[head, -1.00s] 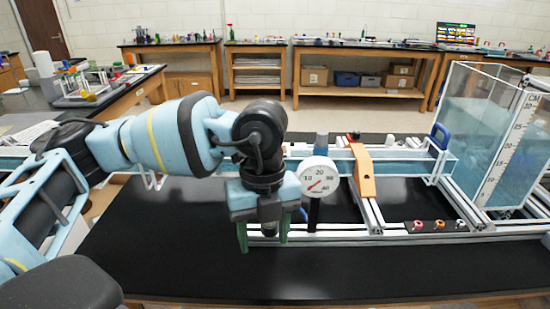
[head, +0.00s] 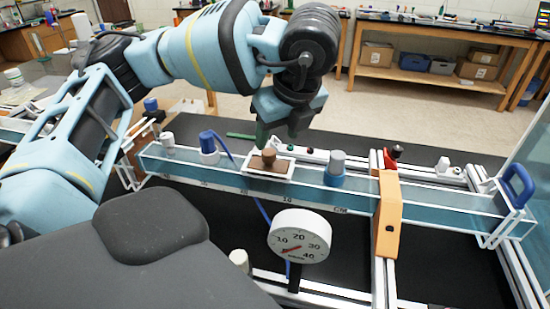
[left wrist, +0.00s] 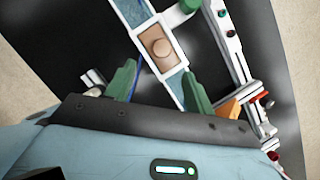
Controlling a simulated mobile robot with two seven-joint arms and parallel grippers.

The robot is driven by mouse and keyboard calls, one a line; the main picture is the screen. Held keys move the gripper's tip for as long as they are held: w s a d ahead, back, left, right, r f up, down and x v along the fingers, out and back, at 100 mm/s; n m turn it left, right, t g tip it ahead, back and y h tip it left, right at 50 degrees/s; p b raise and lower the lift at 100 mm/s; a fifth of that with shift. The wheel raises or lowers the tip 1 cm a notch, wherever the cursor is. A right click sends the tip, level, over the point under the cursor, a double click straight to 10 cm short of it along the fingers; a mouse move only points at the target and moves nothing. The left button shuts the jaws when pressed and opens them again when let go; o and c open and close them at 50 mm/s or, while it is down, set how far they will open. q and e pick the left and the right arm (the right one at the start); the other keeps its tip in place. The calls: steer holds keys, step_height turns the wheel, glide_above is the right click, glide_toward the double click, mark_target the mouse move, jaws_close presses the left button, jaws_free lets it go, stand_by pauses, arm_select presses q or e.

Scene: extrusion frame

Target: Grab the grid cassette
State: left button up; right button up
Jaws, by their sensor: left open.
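A small brown block with a round knob, which I take for the grid cassette (head: 270,165), sits in a white frame on top of the long clear water channel (head: 310,188). It also shows in the left wrist view (left wrist: 158,47), past the fingertips. My left gripper (head: 278,134) is above and just behind the block in the head view, with its green fingers pointing down. In the left wrist view the fingers (left wrist: 159,82) are apart with nothing held, and the channel runs between them. My right gripper is in neither view.
A round dial gauge (head: 299,236) stands in front of the channel. An orange bracket (head: 389,215) crosses it to the right. A blue-capped fitting (head: 208,147) and a blue-grey cylinder (head: 334,168) stand on either side of the block.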

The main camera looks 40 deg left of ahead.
mark_target(270, 153)
arm_select(q)
steer(key=shift+a+f, duration=0.1)
steer(key=shift+f, duration=0.25)
steer(key=shift+x, duration=0.9)
steer(key=shift+a+x, duration=0.25)
steer(key=shift+x, duration=2.4)
steer(key=shift+w+r, duration=0.1)
steer(key=shift+w, duration=0.1)
steer(key=shift+c, duration=0.2)
jaws_close()
